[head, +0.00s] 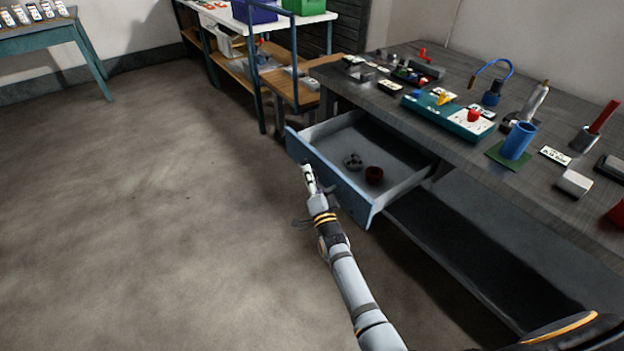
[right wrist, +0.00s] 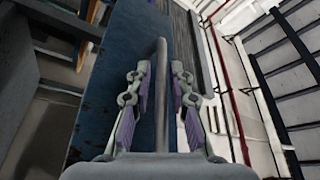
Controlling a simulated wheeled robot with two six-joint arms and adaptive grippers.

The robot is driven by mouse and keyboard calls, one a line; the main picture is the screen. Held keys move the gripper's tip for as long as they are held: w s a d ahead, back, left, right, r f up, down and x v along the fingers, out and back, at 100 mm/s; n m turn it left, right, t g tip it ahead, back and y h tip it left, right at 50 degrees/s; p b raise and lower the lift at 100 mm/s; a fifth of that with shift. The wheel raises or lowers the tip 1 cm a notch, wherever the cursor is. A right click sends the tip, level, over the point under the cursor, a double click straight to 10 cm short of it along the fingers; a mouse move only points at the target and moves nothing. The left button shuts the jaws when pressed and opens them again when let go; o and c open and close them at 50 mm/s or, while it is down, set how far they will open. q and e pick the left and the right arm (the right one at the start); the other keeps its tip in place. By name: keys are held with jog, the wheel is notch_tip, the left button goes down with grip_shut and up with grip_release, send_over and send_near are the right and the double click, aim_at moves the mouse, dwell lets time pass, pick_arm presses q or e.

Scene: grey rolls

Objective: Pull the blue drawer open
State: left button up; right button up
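The blue drawer (head: 346,193) stands well out from under the grey workbench in the head view, and its inside shows. In the right wrist view its blue front (right wrist: 105,95) lies behind my right gripper, and a grey bar handle (right wrist: 161,95) runs between the fingers. My right gripper (head: 308,178) is at the drawer's front in the head view. In the wrist view the right gripper (right wrist: 160,75) has its fingers on both sides of the handle, with narrow gaps visible, so it looks open around the bar. My left gripper is not in view.
A dark round bowl-like thing (head: 374,175) and small grey parts (head: 352,160) lie in the drawer. The workbench (head: 470,165) holds a teal tray (head: 447,116), a blue cup (head: 517,140) and other tools. The floor (head: 150,220) left of the drawer is clear.

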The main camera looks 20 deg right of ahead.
jog(key=v, duration=1.2)
jog(key=s+d+f+n+g, duration=0.25)
jog(key=s+f+g, duration=0.2)
jog(key=f, duration=0.65)
jog(key=s+d+f+n+g, duration=0.2)
jog(key=s+f+n+g, duration=0.15)
jog(key=s+f, duration=0.45)
jog(key=s+d+f+n+g, duration=0.25)
jog(key=f+g, duration=0.25)
jog(key=f, duration=0.8)
jog(key=s+d+f+n+g, duration=0.2)
jog(key=s+f+g, duration=0.1)
jog(key=s, duration=0.5)
jog(key=s+d+f+n+g, duration=0.2)
jog(key=s+f+g, duration=0.1)
jog(key=s, duration=0.4)
pick_arm(q)
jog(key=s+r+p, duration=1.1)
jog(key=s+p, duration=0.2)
jog(key=p, duration=0.8)
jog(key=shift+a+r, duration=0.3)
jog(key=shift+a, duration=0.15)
pick_arm(e)
jog(key=s+r, duration=1.1)
jog(key=s, duration=0.1)
jog(key=shift+s+d+h, duration=0.3)
jog(key=shift+d+h, duration=0.05)
jog(key=shift+h, duration=0.05)
